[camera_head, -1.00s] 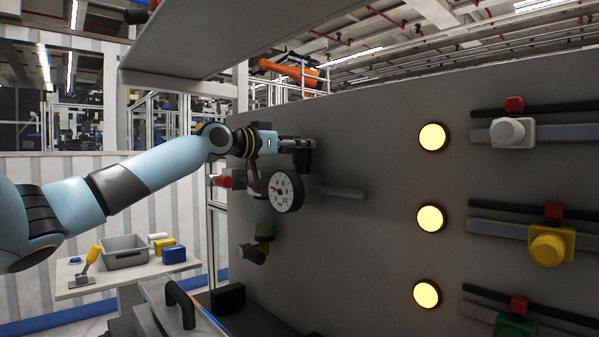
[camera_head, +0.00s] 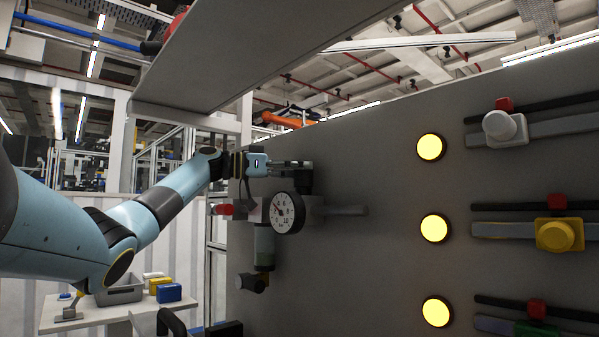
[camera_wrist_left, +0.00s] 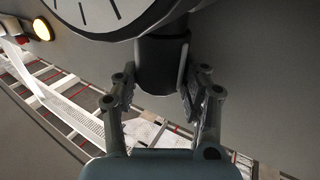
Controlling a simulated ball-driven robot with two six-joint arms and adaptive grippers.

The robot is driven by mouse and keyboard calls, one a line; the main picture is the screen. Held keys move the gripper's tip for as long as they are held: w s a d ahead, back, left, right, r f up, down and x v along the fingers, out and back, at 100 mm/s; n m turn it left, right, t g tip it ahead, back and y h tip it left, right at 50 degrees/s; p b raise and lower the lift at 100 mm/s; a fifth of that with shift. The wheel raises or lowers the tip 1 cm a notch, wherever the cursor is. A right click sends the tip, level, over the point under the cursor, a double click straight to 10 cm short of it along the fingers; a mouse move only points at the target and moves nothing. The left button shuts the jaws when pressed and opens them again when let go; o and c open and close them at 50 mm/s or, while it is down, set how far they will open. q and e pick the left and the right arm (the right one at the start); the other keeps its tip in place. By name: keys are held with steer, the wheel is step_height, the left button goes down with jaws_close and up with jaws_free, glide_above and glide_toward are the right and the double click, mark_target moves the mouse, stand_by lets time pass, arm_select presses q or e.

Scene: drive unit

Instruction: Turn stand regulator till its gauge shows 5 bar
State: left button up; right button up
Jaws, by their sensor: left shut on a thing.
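The stand regulator (camera_head: 264,210) is mounted on the grey panel, with a round white gauge (camera_head: 285,212) on its front. The gauge needle points to the left side of the dial, toward the upper left; the exact reading is too small to tell. My left gripper (camera_head: 302,170) is shut on the dark regulator knob (camera_head: 300,183) above the gauge. In the left wrist view, the fingers of my left gripper (camera_wrist_left: 160,95) sit on both sides of the dark cylindrical knob (camera_wrist_left: 162,62). The gauge (camera_wrist_left: 105,14) shows only in part there. My right gripper is not in view.
Three lit yellow lamps, one of them the middle lamp (camera_head: 434,228), run down the panel (camera_head: 370,270). White (camera_head: 503,127) and yellow (camera_head: 560,235) knobs sit at the right. A grey shelf (camera_head: 270,60) overhangs the arm. A table with a grey bin (camera_head: 120,291) stands lower left.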

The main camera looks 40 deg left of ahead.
arm_select(q)
steer(key=shift+m+g+h, duration=0.3)
steer(key=shift+g+h, duration=0.1)
steer(key=shift+h, duration=0.1)
steer(key=o, duration=1.2)
steer(key=shift+s+a, duration=0.1)
steer(key=shift+a, duration=0.05)
steer(key=v, duration=1.1)
steer(key=shift+s+a, duration=0.2)
steer(key=shift+s, duration=0.1)
